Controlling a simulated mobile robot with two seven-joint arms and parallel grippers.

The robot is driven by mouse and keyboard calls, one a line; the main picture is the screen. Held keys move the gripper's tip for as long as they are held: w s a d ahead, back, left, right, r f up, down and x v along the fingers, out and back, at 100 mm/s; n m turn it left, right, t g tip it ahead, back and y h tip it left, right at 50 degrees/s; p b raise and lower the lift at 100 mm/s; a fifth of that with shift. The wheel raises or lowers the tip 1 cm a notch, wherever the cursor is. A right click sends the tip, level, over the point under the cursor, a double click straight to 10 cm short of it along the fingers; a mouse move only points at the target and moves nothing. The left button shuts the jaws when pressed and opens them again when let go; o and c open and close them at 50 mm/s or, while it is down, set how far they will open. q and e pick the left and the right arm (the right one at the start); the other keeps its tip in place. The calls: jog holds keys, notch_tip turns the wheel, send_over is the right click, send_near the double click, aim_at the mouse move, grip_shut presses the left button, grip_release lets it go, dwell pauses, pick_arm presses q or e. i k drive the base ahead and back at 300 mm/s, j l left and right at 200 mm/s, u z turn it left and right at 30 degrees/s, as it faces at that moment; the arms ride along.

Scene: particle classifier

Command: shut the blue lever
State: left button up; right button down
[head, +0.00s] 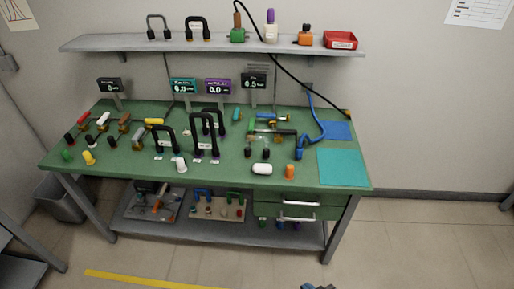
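A small teal handle (237,115) sits near the back middle of the green workbench (240,178), by brass-coloured fittings. A small upright blue piece (299,153) stands at the right of the bench, below a blue hose (318,128); I cannot tell whether it is a lever. Levers with red (83,118), white (102,120), brown (124,120) and yellow (154,121) handles are at the bench's left. Neither gripper can be made out; only a small dark part shows at the bottom edge.
Dark looped handles (204,133) rise mid-bench. Small displays (184,86) stand along the back. A wall shelf (130,43) holds plugs and a red bin (341,40). A teal mat (343,168) covers the bench's right end. The floor in front is clear, with a yellow stripe (150,279).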

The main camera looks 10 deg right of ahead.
aim_at(272, 117)
jog(key=i+j, duration=0.2)
jog(key=i, duration=0.25)
jog(key=i+j, duration=0.2)
jog(key=i, duration=0.25)
jog(key=i+j+z, duration=0.1)
jog(key=i, duration=0.35)
jog(key=i+j, duration=0.3)
jog(key=i, duration=0.15)
